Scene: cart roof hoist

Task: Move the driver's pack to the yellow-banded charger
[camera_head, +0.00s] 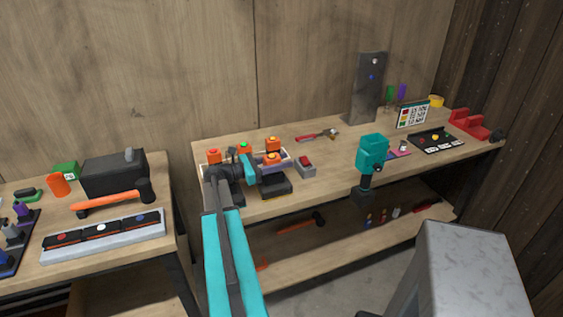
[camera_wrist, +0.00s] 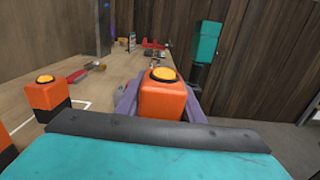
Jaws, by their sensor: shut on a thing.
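My gripper (camera_wrist: 160,100) is shut on an orange block with a round yellow-orange cap (camera_wrist: 163,95), one purple-grey jaw on each side. In the head view this looks like the orange block (camera_head: 271,158) beside my gripper, low over the bench; I cannot tell whether it touches the bench. A teal driver (camera_head: 372,152) with a dark lower end stands upright near the bench's front edge; it also shows in the wrist view (camera_wrist: 205,42). I cannot make out a yellow-banded charger with certainty. A pale strip of dark units with coloured spots (camera_head: 104,232) lies on the left bench.
Other capped orange blocks stand close by (camera_head: 272,143) (camera_head: 213,156). A black item (camera_head: 275,187) and a red-topped item (camera_head: 305,166) lie near my gripper. Red pliers (camera_head: 315,135) lie behind. A grey upright panel (camera_head: 369,85) stands at the back. A gap separates the two benches.

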